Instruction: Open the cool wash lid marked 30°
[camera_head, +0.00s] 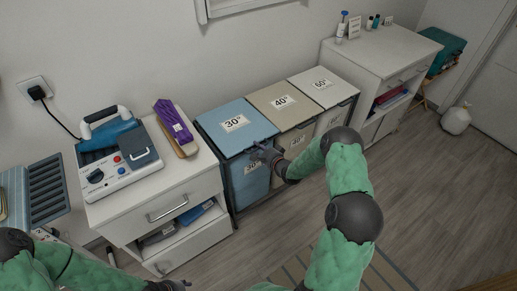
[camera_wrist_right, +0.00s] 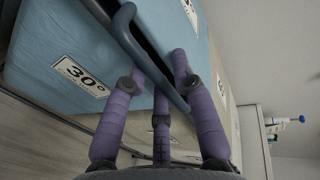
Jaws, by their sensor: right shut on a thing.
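The light-blue cool wash lid (camera_head: 215,118), with a white 30° label (camera_head: 234,123), lies about flat on the left bin of a three-bin sorter. My right gripper (camera_head: 258,153) is at the lid's front edge. In the right wrist view its purple fingers (camera_wrist_right: 160,68) are around the blue-grey handle bar (camera_wrist_right: 136,45), shut on it. A dark gap shows beside the bar. The blue bin front (camera_wrist_right: 45,45) carries another 30° label (camera_wrist_right: 80,75). Part of my left gripper (camera_head: 170,286) shows at the bottom edge of the head view; its fingers are not clear.
The beige 40° lid (camera_head: 265,105) and the white 60° lid (camera_head: 337,93) lie flat to the right. A white cabinet (camera_head: 105,212) with an appliance and a purple item stands left. A white dresser (camera_head: 400,55) stands right. Floor (camera_head: 440,190) is clear in front of the dresser.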

